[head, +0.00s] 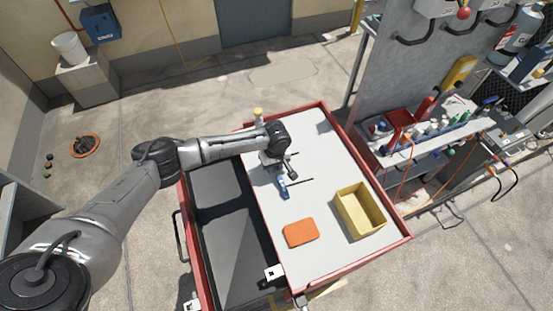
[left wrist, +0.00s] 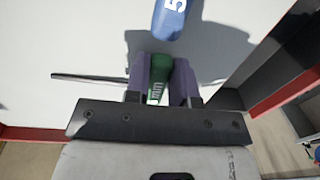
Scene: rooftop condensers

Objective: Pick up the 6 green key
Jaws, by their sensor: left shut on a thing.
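The green key (left wrist: 157,80) shows in the left wrist view, its handle between the two purple fingers of my left gripper (left wrist: 162,82). The fingers are shut on it, and only part of its lettering shows. A thin dark shaft runs out to the left of the fingers. In the head view my left gripper (head: 272,163) is low over the pale tabletop, and I cannot make out the green key there. A blue key (head: 283,188) marked 5 lies just beyond the fingers; it also shows in the left wrist view (left wrist: 170,18). My right gripper is not in view.
The red-edged cart has a pale top (head: 322,150). A yellow open bin (head: 359,210) and an orange pad (head: 300,233) are on it. A small yellow-topped item (head: 258,115) stands at the back edge. A crowded shelf (head: 440,130) is at right. The top's far part is clear.

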